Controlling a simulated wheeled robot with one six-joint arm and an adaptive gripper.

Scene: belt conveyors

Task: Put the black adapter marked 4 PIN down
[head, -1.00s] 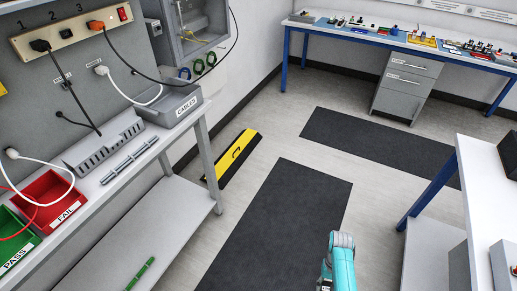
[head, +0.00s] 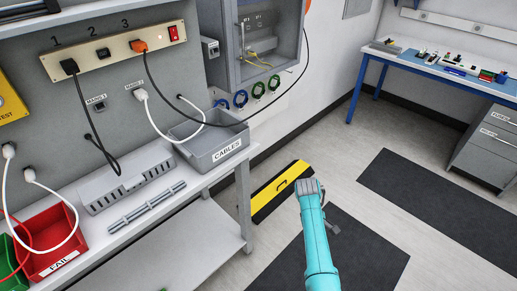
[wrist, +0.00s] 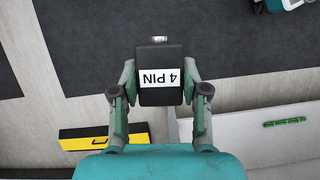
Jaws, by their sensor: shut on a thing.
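The black adapter marked 4 PIN (wrist: 161,91) is held between the two fingers of my gripper (wrist: 160,82) in the wrist view. Its white label reads upside down there, and a metal connector end points to the top of the picture. My gripper is shut on it, above the floor. In the head view my teal arm (head: 318,240) reaches up from the bottom edge; the adapter cannot be made out there.
A bench (head: 214,178) at left bears a grey CABLES bin (head: 222,154), a slotted cable duct, a red FAIL bin (head: 52,240) and a green bin. Cables hang from the wall panel. Another bench (head: 449,78) stands at far right.

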